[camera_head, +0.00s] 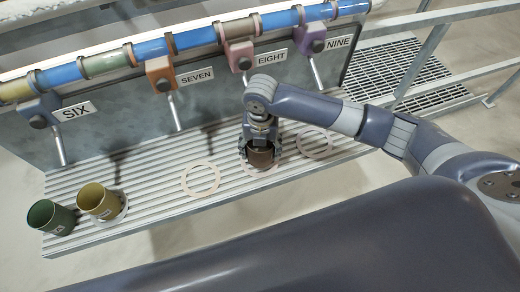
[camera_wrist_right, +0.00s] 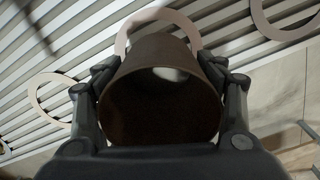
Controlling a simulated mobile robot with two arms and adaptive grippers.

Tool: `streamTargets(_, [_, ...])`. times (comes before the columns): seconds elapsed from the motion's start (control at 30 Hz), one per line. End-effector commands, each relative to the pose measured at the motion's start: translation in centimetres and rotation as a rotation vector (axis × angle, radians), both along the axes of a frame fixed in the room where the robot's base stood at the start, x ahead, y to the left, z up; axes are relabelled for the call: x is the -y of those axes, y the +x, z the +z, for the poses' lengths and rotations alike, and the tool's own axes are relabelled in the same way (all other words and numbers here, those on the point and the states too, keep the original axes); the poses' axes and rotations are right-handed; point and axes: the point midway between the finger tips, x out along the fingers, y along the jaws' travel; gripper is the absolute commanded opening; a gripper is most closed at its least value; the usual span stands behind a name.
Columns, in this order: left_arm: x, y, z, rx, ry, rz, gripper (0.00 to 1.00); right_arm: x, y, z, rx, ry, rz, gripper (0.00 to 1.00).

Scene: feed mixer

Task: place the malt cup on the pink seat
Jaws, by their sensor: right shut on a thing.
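My right gripper (camera_head: 261,152) reaches in from the right and is shut on a dark brown cup, taken as the malt cup (camera_head: 262,157), gripping it from both sides. Its label does not show. In the right wrist view the brown cup (camera_wrist_right: 160,105) fills the middle, open mouth toward the camera, between the two fingers. The pink seat (camera_head: 250,170) is a flat ring below the EIGHT sign, partly hidden under the cup. In the right wrist view the ring (camera_wrist_right: 150,15) shows behind the cup's far end. I cannot tell whether cup and seat touch. My left gripper is out of view.
Empty pale rings lie left (camera_head: 186,187) and right (camera_head: 327,150) on the ribbed shelf (camera_head: 170,205). A green cup (camera_head: 50,217) and an olive cup (camera_head: 98,201) stand at the left end. Levers hang from the panel behind, including a pink valve (camera_head: 240,55).

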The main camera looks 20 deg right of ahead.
Motion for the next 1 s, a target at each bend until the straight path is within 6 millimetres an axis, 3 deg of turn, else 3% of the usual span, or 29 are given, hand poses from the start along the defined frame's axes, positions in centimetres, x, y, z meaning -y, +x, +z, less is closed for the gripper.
streamTargets(0.1, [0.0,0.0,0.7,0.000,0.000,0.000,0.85,0.0,-0.2,-1.9,-0.005,-0.002,-0.001,0.41])
streamTargets(0.6, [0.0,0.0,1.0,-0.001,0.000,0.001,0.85,0.0,0.3,-2.9,0.001,-0.001,0.001,0.41])
streamTargets(0.63, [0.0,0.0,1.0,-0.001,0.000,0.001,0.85,0.0,0.3,-2.9,0.001,-0.001,0.001,0.67])
streamTargets(0.7, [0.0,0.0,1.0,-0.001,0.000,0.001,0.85,0.0,0.3,-2.9,0.001,-0.001,0.001,0.83])
streamTargets(1.0, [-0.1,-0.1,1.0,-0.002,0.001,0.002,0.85,0.0,0.3,-2.9,0.001,-0.001,0.001,0.85])
